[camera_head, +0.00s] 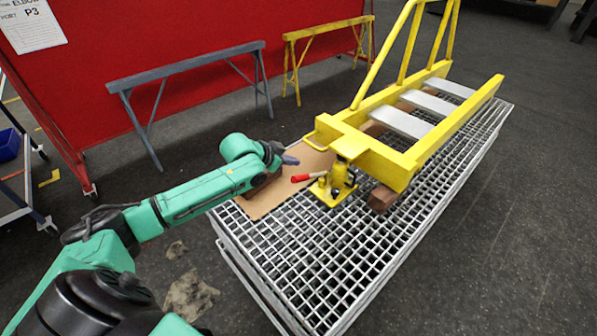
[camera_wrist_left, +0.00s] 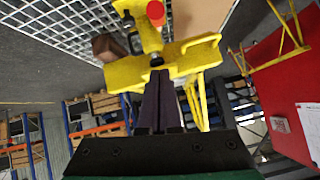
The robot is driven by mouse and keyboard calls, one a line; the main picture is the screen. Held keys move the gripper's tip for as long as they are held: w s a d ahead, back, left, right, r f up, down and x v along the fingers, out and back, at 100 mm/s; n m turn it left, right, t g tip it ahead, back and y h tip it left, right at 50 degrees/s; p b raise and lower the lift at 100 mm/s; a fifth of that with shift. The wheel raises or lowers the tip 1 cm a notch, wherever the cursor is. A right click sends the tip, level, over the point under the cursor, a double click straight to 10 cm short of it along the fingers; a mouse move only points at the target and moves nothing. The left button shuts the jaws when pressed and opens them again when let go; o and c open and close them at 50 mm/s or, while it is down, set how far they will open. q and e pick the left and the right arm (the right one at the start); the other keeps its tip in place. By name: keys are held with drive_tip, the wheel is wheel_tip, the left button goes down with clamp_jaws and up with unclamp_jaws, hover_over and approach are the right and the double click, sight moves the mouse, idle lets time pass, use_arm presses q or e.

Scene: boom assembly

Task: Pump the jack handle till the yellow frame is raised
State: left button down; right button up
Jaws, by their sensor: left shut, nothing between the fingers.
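The yellow frame (camera_head: 372,143) lies along the metal grating, its near end over the yellow bottle jack (camera_head: 334,186). The jack's handle has a red grip (camera_head: 300,178) that points left, toward my left gripper. The jack (camera_wrist_left: 146,38) and the red grip (camera_wrist_left: 156,12) also show in the left wrist view, with the frame (camera_wrist_left: 190,57) behind the fingers. My left gripper (camera_head: 290,159) is shut and empty, a little left of and above the red grip, apart from it. In the left wrist view its fingertips (camera_wrist_left: 158,75) are together. My right gripper is not in view.
The grating platform (camera_head: 290,245) carries a cardboard sheet (camera_head: 262,199) under my left gripper and a brown wooden block (camera_head: 381,198) under the frame. Grey (camera_head: 190,64) and yellow (camera_head: 325,30) trestles stand before a red panel (camera_head: 160,30). Floor right of the platform is clear.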

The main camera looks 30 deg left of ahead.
use_arm(q)
hover_over(299, 177)
drive_tip(key=w+d, duration=0.1)
drive_tip(key=w, duration=0.1)
wheel_tip(299, 177, down, 5)
drive_tip(key=shift+s+a+f, duration=0.2)
drive_tip(key=shift+s+f, duration=0.2)
drive_tip(key=shift+f, duration=0.2)
drive_tip(key=shift+s+a+f, duration=0.15)
drive_tip(key=shift+s+f, duration=0.25)
drive_tip(key=shift+f, duration=0.15)
drive_tip(key=shift+s+a+f, duration=0.2)
drive_tip(key=shift+s+f, duration=0.05)
drive_tip(key=shift+f, duration=0.1)
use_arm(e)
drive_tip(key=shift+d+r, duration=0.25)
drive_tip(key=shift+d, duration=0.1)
